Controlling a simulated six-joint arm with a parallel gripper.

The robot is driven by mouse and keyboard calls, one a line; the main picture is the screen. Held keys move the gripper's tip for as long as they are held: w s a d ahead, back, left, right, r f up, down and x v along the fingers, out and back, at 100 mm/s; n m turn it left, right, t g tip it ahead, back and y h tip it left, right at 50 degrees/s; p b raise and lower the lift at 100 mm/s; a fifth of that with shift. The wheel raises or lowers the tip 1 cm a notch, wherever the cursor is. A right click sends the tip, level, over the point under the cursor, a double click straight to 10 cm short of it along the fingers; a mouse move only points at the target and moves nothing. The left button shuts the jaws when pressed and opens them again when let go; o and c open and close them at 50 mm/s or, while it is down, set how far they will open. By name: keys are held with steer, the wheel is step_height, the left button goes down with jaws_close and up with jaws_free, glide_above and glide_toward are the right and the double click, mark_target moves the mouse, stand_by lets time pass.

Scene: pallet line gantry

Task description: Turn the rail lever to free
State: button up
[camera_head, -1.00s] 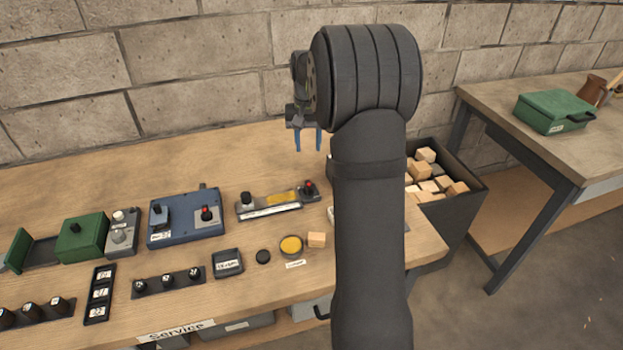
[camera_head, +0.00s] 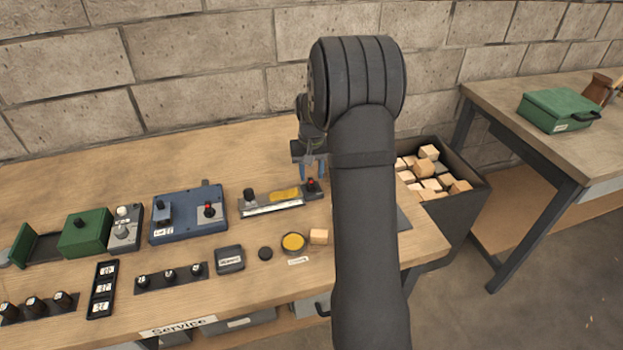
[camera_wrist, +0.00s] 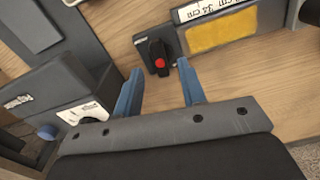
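The rail unit (camera_head: 272,209) is a grey bar with a scale strip and a yellow patch, lying on the wooden bench. At its right end is a small dark lever with a red dot (camera_head: 311,185). In the wrist view the lever (camera_wrist: 158,57) stands on a grey block at the end of the rail. My gripper (camera_head: 314,176) is just above this end of the rail. In the wrist view its blue fingers (camera_wrist: 160,66) are apart, and the lever shows between and just beyond their tips. I cannot tell if they touch it.
A blue unit (camera_head: 186,225) with another red-dotted lever stands left of the rail. A dark bin (camera_head: 447,205) of blocks is at the right. My arm hides part of the bench.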

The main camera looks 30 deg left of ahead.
mark_target(311, 182)
steer(key=shift+f, duration=1.5)
steer(key=shift+c, duration=0.5)
jaws_close()
steer(key=shift+n, duration=0.7)
steer(key=shift+o, duration=0.5)
jaws_free()
step_height(311, 182, up, 18)
steer(key=shift+f, duration=0.25)
